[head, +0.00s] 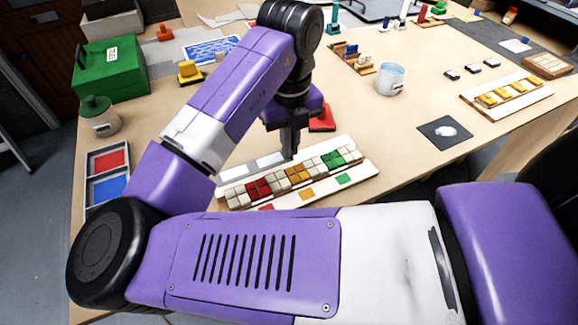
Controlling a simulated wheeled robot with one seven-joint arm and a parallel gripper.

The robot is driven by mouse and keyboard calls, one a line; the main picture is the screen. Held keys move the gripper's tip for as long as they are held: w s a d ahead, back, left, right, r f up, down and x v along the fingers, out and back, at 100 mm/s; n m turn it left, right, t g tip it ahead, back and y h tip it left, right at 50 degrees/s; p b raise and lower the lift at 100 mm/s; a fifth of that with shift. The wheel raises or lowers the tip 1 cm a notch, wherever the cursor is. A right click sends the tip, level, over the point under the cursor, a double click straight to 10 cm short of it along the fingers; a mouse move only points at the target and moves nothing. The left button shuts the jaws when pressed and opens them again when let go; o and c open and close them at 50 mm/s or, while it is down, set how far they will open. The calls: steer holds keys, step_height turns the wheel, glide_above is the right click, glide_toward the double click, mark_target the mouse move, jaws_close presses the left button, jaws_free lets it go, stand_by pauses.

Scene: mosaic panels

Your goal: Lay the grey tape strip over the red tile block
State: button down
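The red tile block (258,189) sits in the left half of a mosaic panel (232,206), between cream tiles. Orange tiles (298,174) and green tiles (342,157) stand farther right in the same row. Light grey strips lie flat behind the row: one at the left (236,171) and one nearer the middle (270,159). My gripper (289,153) points down at the back edge of the row, behind the orange tiles, right of the middle strip. Its fingers look close together. The fingertips are small and partly hidden, so I cannot tell whether they hold a strip.
A red object (322,118) lies just behind my gripper. A tray with red and blue sections (108,173), a green-lidded jar (99,115) and a green box (109,70) stand left. A light blue mug (390,79) stands behind right. The table right of the panel is clear.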

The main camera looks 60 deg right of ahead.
mark_target(290, 178)
steer(key=shift+f, duration=3.95)
steer(key=shift+f, duration=0.15)
steer(key=c, duration=1.6)
jaws_free()
